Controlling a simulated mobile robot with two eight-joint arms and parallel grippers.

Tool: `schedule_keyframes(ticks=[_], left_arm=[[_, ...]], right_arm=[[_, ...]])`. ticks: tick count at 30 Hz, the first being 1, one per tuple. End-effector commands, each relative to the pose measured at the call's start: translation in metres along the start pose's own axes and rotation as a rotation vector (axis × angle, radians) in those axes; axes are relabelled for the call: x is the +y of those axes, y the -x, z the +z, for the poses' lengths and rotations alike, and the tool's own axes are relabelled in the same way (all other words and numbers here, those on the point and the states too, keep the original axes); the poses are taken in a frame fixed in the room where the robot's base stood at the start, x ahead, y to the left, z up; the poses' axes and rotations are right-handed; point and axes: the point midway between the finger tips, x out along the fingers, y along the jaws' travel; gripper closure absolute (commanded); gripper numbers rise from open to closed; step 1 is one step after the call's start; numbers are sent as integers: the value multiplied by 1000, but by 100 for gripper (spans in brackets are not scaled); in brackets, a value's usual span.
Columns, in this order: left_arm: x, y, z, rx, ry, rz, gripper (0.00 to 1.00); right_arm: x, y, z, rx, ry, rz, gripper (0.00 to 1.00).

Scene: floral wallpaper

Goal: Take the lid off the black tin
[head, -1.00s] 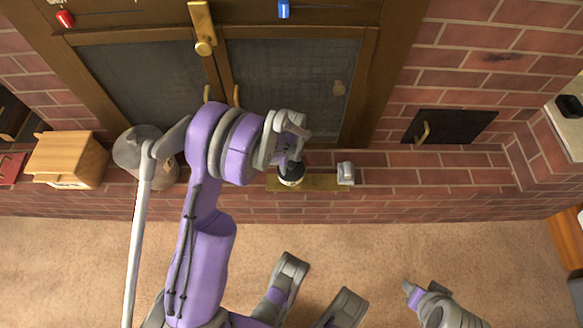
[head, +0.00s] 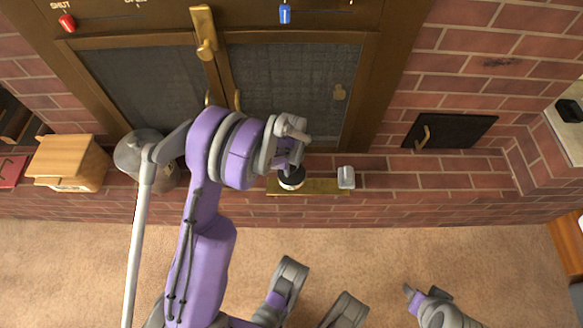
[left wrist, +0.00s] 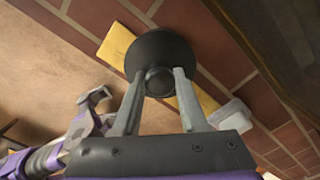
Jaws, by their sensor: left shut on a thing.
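The black tin (head: 291,182) is small and round, with a pale band, and stands on a brass strip on the brick ledge. In the left wrist view its round black lid (left wrist: 160,48) fills the top middle, with a knob (left wrist: 159,82) at its centre. My left gripper (head: 292,165) is over the tin from above. In the left wrist view its two fingertips (left wrist: 159,80) are shut on the knob, one on each side. Whether the lid still touches the tin's body is hidden. My right gripper (head: 412,293) is low at the right, away from the tin; its jaws are unclear.
The brass strip (head: 325,187) also bears a small grey metal thing (head: 346,177) just right of the tin. A wooden box (head: 66,162) and a grey rounded vessel (head: 140,150) stand at the left. Glazed doors (head: 290,85) rise behind. The ledge further right is clear.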

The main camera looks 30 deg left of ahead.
Motion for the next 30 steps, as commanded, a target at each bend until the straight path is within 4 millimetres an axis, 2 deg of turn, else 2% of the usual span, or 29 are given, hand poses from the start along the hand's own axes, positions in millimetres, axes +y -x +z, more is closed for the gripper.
schedule_keyframes(ticks=[5, 15, 23, 30], left_arm=[[3, 17, -2, 0, 0, 0, 100], [4, 74, -4, 0, -1, 0, 100], [48, 70, -49, 0, -3, 0, 100], [97, 69, -98, 1, -4, 0, 100]], right_arm=[[0, 8, -2, 1, 0, 0, 50], [0, 29, -6, 6, 0, 0, 50], [0, 35, -8, 8, 0, 0, 50], [0, 41, -9, 10, 0, 0, 50]])
